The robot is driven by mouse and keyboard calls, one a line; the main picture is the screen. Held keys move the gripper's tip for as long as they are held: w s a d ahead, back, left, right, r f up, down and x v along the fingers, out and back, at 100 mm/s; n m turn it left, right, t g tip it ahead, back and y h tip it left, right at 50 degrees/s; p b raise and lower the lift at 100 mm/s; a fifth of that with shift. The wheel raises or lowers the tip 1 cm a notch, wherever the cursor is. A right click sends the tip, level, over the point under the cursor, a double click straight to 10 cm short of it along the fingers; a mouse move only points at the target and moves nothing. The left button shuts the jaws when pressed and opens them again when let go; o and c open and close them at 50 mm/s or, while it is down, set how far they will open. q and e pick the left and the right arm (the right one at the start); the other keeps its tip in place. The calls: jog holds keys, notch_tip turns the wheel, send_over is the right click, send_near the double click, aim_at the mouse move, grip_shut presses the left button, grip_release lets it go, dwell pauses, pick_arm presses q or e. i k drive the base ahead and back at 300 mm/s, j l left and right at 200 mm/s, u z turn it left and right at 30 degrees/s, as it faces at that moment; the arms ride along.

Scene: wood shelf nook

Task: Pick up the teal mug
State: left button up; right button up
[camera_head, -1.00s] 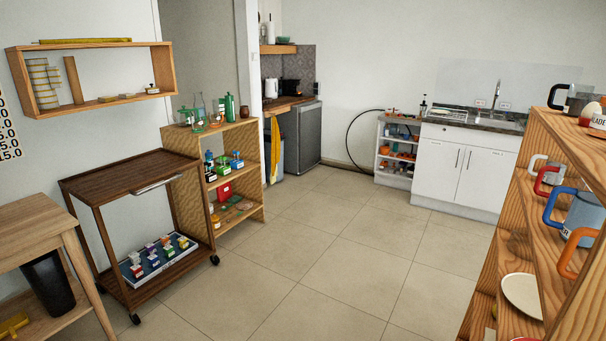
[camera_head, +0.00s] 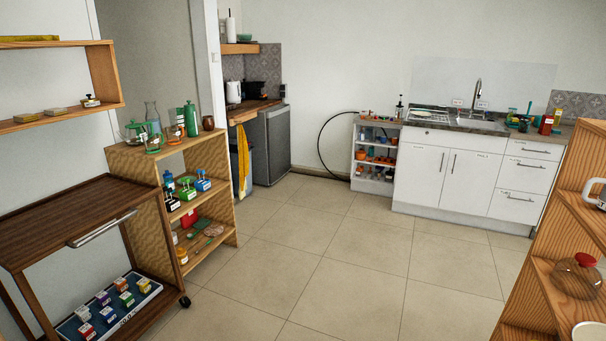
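I cannot make out a teal mug in this view. A white mug (camera_head: 597,193) is cut off by the right edge on the wooden shelf (camera_head: 585,228). A small teal-green bowl-like item (camera_head: 244,37) sits on the far wall shelf, too small to tell exactly. Green items (camera_head: 515,121) stand at the right of the sink counter, also too small to identify. Neither of my grippers is in view.
A dark wooden cart (camera_head: 95,208) stands at the left, beside a wooden shelf unit (camera_head: 160,150) with bottles. A white sink cabinet (camera_head: 455,180) is at the back. The tiled floor (camera_head: 320,265) in the middle is clear.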

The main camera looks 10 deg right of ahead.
aim_at(524, 126)
jog(key=i+l+z, duration=0.15)
jog(key=i+z, duration=0.55)
jog(key=i+j+z, duration=0.15)
jog(key=i+z, duration=0.2)
jog(key=i, duration=0.15)
jog(key=i+z, duration=0.1)
jog(key=i, duration=1.15)
jog(key=i+z, duration=0.15)
jog(key=i, duration=1.15)
jog(key=i+l+z, duration=0.2)
jog(key=i, duration=0.7)
jog(key=i+l+z, duration=0.2)
jog(key=i, duration=0.65)
jog(key=i+l, duration=1.1)
jog(key=i, duration=0.05)
